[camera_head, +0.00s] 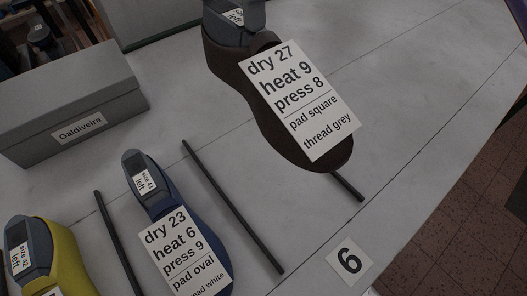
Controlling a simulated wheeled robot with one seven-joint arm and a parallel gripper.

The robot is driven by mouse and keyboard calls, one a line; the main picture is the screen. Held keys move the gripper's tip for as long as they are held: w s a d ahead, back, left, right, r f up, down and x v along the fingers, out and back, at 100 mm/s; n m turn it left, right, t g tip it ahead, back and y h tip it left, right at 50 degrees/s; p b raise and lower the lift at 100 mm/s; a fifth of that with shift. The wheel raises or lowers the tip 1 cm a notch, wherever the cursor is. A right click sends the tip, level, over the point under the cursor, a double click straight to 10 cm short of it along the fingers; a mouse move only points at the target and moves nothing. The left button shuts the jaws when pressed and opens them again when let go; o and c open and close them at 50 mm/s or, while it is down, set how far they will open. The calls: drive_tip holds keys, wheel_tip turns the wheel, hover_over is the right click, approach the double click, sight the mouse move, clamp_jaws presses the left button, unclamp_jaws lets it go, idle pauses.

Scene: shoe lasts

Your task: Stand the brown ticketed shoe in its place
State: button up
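The brown shoe (226,66) is at the upper middle, with its toe pointing down and right. A white ticket (303,101) on it reads dry 27, heat 9, press 8, pad square, thread grey. A grey last (237,20) with a small label rises from its heel and is cut off by the top edge. The shoe covers part of a dark rod (346,187), whose end shows beyond the toe. I cannot tell whether the shoe is raised or resting. My gripper is not in view.
A blue ticketed shoe (176,201) and a yellow shoe (68,268) stand at lower left, with dark rods (232,207) (118,243) beside them. A grey Galdiveira box (105,85) is behind. A card marked 6 (350,262) lies near the table's edge. The table (430,95) is bare at right.

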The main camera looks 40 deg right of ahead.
sight(229, 16)
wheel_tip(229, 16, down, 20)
drive_tip(key=b, duration=0.2)
idle(0.4)
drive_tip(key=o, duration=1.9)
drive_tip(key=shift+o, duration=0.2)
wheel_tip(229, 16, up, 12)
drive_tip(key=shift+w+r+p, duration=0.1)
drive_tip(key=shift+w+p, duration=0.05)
drive_tip(key=shift+p, duration=0.35)
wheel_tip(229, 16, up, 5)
drive_tip(key=p, duration=0.5)
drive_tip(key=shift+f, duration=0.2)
